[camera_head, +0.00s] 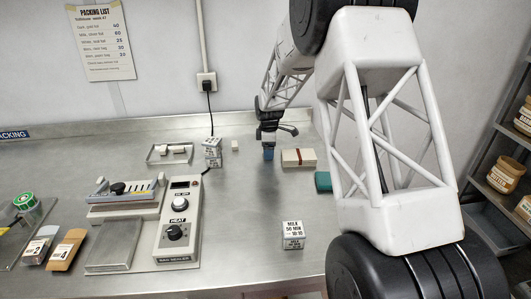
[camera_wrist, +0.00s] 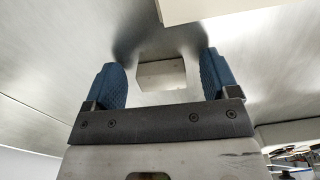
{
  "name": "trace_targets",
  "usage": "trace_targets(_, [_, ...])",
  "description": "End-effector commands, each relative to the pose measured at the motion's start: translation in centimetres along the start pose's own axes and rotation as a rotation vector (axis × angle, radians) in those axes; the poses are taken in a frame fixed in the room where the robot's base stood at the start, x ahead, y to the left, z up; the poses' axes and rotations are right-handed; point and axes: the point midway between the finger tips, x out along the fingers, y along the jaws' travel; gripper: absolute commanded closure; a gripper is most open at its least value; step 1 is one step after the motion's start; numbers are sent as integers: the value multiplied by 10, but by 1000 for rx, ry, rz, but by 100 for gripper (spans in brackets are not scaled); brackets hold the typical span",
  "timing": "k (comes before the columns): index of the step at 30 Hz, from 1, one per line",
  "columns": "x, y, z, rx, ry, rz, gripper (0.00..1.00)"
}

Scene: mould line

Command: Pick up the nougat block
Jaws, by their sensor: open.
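A small cream block (camera_head: 235,146), which looks like the nougat block, lies on the steel bench in the head view, left of my gripper (camera_head: 268,152). In the wrist view my gripper's two blue fingers (camera_wrist: 160,75) stand wide apart, open. A pale block (camera_wrist: 162,74) shows in the gap between them, with clear space on both sides and no contact visible. I cannot tell for certain that it is the same block. In the head view the fingers point down low over the bench and overlap each other.
A cream box with a brown band (camera_head: 291,158) stands close right of my gripper. A white lettered cube (camera_head: 212,153) and a shallow tray (camera_head: 152,160) with pale pieces are to the left. A heat sealer (camera_head: 178,238) and a milk cube (camera_head: 293,235) stand nearer. The bench centre is clear.

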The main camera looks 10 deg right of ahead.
Motion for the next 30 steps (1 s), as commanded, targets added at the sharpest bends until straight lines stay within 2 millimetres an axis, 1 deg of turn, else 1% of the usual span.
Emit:
trace_targets(16, [1,0,0,0,0,0,19])
trace_targets(17, [1,0,0,0,0,0,21])
trace_targets(24, [1,0,0,0,0,0,57])
trace_targets(27, [1,0,0,0,0,0,72])
trace_targets(30, [1,0,0,0,0,0,72])
